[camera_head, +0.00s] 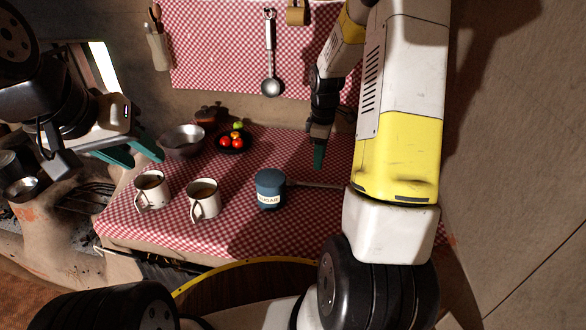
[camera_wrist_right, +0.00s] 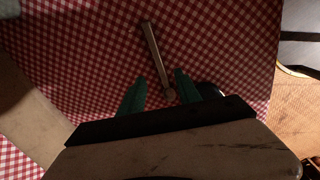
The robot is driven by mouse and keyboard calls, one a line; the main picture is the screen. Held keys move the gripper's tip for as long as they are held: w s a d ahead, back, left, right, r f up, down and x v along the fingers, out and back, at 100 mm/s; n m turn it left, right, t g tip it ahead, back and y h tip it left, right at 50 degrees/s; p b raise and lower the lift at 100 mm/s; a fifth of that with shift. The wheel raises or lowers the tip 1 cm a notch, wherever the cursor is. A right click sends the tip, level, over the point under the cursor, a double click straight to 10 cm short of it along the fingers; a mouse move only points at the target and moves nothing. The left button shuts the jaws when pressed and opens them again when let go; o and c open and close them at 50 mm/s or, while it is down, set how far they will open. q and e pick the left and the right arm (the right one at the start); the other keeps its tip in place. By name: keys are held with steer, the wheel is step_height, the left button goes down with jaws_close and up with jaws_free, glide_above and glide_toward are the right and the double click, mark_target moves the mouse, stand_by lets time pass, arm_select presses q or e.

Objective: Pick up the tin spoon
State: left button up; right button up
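The tin spoon (camera_wrist_right: 154,50) appears as a thin, dull metal shape on the red checked cloth in the right wrist view. Its near end lies between the fingers in that picture; I cannot tell how far below them it is. In the head view a thin spoon handle (camera_head: 318,185) lies right of the blue sugar tin (camera_head: 270,190), its right end hidden behind my right arm. My right gripper (camera_head: 318,157) points down above the cloth; its teal fingers stand apart and empty in the wrist view (camera_wrist_right: 160,85). My left gripper (camera_head: 133,152) is open and empty at the left, above the table's left side.
Two white mugs (camera_head: 204,200) stand on the checked cloth (camera_head: 240,225) at the front left. A metal bowl (camera_head: 182,141) and a dark dish of red fruit (camera_head: 232,142) sit behind. A ladle (camera_head: 270,85) hangs on the back wall. A clay stove is at the left.

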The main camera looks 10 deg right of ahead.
mark_target(315, 184)
steer(key=shift+n, duration=0.4)
steer(key=f, duration=0.7)
steer(key=w+f, duration=0.1)
steer(key=f, duration=0.2)
steer(key=shift+a+f, duration=0.3)
steer(key=shift+a, duration=0.05)
steer(key=shift+c, duration=0.4)
jaws_close()
